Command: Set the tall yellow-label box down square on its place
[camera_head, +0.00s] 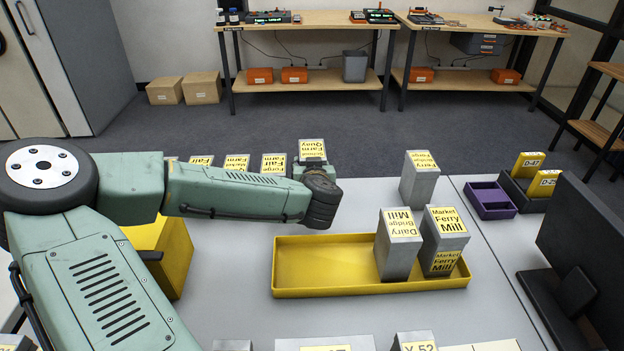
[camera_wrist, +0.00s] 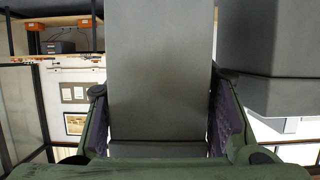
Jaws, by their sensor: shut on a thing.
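The tall grey box with a yellow top label (camera_head: 312,149) is just beyond my wrist in the head view, looking upright. My gripper (camera_head: 313,170) is shut on it; the wrist hides its lower part, so I cannot tell whether its base touches anything. In the wrist view the grey box (camera_wrist: 160,75) fills the middle, between two fingers with purplish pads. A second grey box (camera_wrist: 270,50) is close on the right there, with a narrow gap between them.
Yellow-labelled boxes (camera_head: 273,161) stand in a row left of the held box. A yellow tray (camera_head: 325,268) holds two tall boxes (camera_head: 398,245) at its right; its left is empty. Another box (camera_head: 419,180) stands behind it. A purple tray (camera_head: 490,200) and dark monitor (camera_head: 590,245) are right.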

